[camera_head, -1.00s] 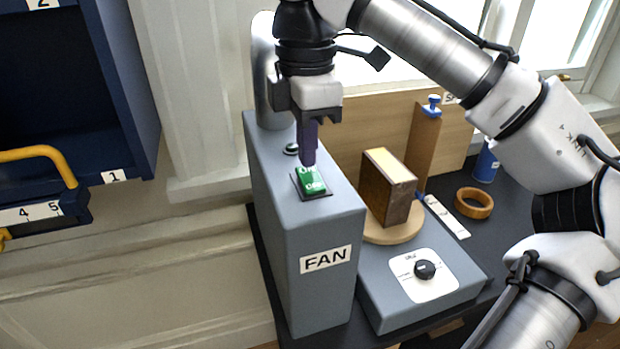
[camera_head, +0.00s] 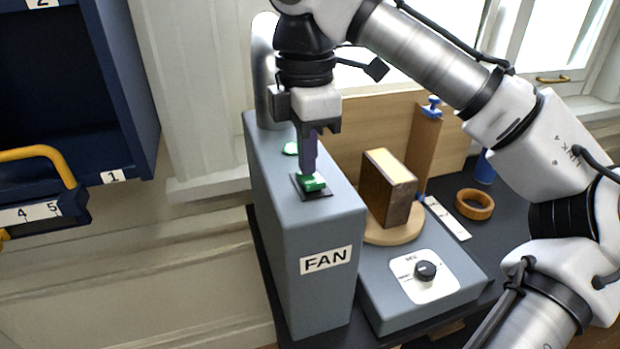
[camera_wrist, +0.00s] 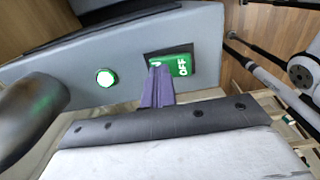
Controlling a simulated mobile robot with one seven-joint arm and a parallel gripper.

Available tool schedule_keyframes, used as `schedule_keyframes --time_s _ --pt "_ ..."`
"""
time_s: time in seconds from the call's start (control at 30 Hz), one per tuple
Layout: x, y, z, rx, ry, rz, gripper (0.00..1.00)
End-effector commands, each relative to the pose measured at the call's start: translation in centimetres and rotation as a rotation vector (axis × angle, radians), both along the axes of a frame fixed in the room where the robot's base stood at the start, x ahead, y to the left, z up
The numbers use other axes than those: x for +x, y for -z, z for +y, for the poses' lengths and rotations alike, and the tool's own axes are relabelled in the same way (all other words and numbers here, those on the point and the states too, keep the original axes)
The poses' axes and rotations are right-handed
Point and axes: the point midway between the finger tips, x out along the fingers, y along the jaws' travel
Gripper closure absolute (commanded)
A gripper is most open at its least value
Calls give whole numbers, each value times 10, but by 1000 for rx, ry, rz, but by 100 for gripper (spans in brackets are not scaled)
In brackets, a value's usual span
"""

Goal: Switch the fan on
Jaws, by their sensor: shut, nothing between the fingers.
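The grey fan housing (camera_head: 300,230) stands upright with a "FAN" label on its front. On its top is a green rocker switch (camera_head: 314,186), which also shows in the wrist view (camera_wrist: 180,65) with "OFF" readable on one end. My gripper (camera_head: 309,170) is shut and empty, pointing down with its purple fingertips at the far end of the rocker, hiding the lettering there. The fingertips (camera_wrist: 158,72) appear to touch that end. The rocker's far end looks pressed down. A round indicator lamp (camera_head: 290,148) behind the switch glows green, also in the wrist view (camera_wrist: 105,78).
To the right, a grey box with a black knob (camera_head: 425,271) carries a round wooden plate (camera_head: 385,236) with a brown block (camera_head: 389,188). A wooden ring (camera_head: 474,204) lies on the dark table. A blue cabinet (camera_head: 130,90) stands at the left.

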Motion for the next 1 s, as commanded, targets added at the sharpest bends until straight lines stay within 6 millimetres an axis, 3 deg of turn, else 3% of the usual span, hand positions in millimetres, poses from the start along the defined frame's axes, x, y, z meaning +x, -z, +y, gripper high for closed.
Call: schedule_keyframes --time_s 1.0 --pt "0 -58 0 -1 1 1 100"
